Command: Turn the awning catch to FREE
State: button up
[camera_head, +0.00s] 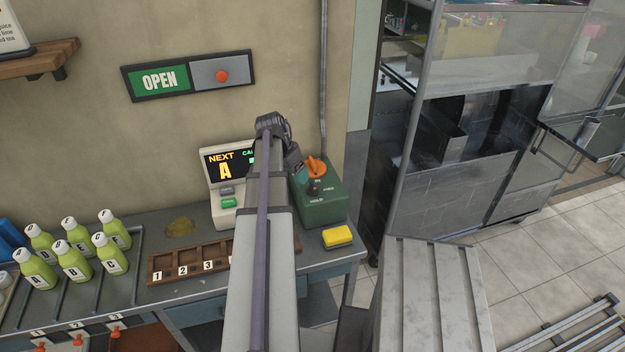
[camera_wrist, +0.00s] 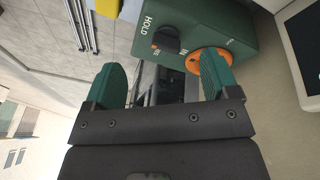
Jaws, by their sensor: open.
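A green box (camera_head: 322,207) stands at the right end of the counter against the wall. On its top are an orange knob (camera_head: 316,167) and a small dark catch (camera_head: 314,187) by the printed words HOLD and FREE. The wrist view also shows the orange knob (camera_wrist: 208,63), the dark catch (camera_wrist: 166,40) and the HOLD label. I cannot tell which mark the catch points to. My gripper (camera_wrist: 163,80) is open with nothing between its green fingers. The right finger overlaps the orange knob in the wrist view; whether they touch is unclear. My arm partly hides the gripper in the head view.
A yellow sponge-like block (camera_head: 337,237) lies just in front of the box. A display reading NEXT A (camera_head: 221,168) stands left of it. A numbered wooden rack (camera_head: 190,265) and several green bottles (camera_head: 75,262) are further left. A vertical pipe (camera_head: 323,80) runs behind the box.

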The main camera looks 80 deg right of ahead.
aim_at(313, 184)
jog(key=s+d+f+m+b, duration=0.1)
jog(key=d+f+m+b, duration=0.1)
jog(key=f+b, duration=0.1)
jog(key=s+d+f+m+b, duration=0.1)
jog(key=s+f+m+b, duration=0.1)
jog(key=f+b, duration=0.1)
jog(key=s+d+f+m+g+b, duration=0.1)
jog(key=s+d+f+m+b, duration=0.1)
jog(key=f+b, duration=0.1)
jog(key=shift+d+f+h+b, duration=0.3)
jog(key=shift+d+f+b, duration=0.05)
jog(key=shift+b, duration=0.45)
jog(key=shift+r, duration=0.15)
jog(key=shift+c, duration=0.3)
jog(key=c, duration=0.9)
jog(key=shift+o, duration=0.2)
